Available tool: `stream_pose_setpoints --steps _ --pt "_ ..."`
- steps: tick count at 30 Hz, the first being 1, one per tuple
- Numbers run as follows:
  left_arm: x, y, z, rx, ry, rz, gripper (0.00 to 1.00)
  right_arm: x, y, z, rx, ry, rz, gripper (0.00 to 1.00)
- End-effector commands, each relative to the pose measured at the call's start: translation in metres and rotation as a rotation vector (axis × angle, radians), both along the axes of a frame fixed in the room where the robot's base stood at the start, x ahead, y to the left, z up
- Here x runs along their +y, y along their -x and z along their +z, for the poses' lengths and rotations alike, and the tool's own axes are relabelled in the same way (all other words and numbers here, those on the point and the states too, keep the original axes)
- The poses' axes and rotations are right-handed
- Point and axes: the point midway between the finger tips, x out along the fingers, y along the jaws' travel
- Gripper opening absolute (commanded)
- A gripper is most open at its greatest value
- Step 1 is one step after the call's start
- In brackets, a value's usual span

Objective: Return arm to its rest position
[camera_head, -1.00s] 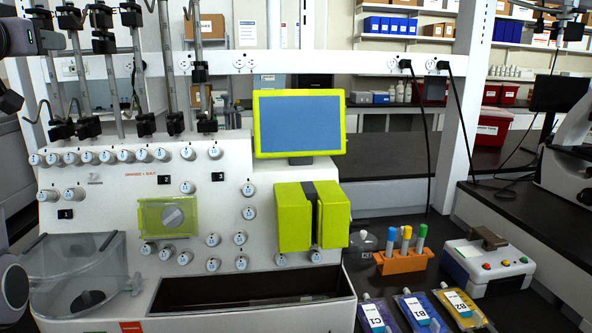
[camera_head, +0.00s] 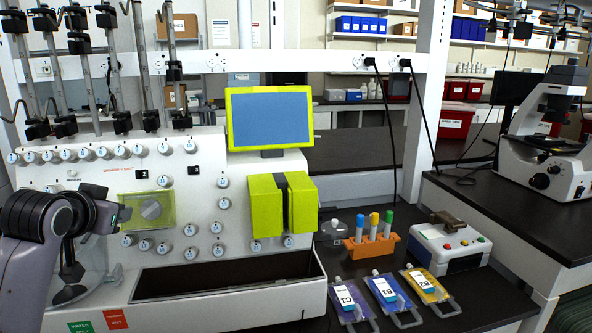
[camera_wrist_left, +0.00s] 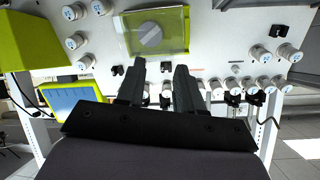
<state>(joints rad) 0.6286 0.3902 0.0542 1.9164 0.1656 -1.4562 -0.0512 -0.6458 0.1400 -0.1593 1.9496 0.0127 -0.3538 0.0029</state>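My left arm comes in at the lower left of the head view, in front of the cell processor (camera_head: 225,255). Its left gripper (camera_head: 122,213) is near the processor's knob panel, partly hidden by its own wrist. In the left wrist view the two dark fingers of the left gripper (camera_wrist_left: 160,65) stand apart with nothing between them. They point toward the processor's front, below the green-framed window with a round knob (camera_wrist_left: 152,35) in that picture. I cannot tell whether they touch the panel. My right arm and gripper are not in view.
The processor has a yellow-green screen (camera_head: 270,117), green doors (camera_head: 265,206) and an open trough (camera_head: 225,276). To its right are an orange tube rack (camera_head: 371,248), labelled bags (camera_head: 385,288), a white button device (camera_head: 449,247) and a microscope (camera_head: 545,150). The dark bench has bare patches between them.

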Motion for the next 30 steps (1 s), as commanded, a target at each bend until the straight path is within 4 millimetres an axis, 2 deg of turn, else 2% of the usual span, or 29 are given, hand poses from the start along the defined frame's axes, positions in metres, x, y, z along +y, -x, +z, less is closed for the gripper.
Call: stream_pose_setpoints --steps 1,6,11,15,21,25,30 --pt "-0.012 0.009 -0.031 0.051 -0.003 -0.016 0.36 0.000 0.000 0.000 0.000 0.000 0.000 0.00" --pt "-0.046 0.048 -0.114 0.198 0.001 -0.062 0.36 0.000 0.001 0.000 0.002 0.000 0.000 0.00" --pt "-0.075 0.098 -0.180 0.333 0.018 -0.100 0.36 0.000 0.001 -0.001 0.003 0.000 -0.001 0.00" --pt "-0.099 0.150 -0.227 0.448 0.045 -0.127 0.36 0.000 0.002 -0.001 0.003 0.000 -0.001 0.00" --pt "-0.128 0.231 -0.274 0.604 0.094 -0.153 0.36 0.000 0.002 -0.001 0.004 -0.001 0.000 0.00" --pt "-0.142 0.279 -0.290 0.691 0.128 -0.159 0.36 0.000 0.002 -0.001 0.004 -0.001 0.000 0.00" --pt "-0.157 0.334 -0.300 0.790 0.172 -0.159 0.36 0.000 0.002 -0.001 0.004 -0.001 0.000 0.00"
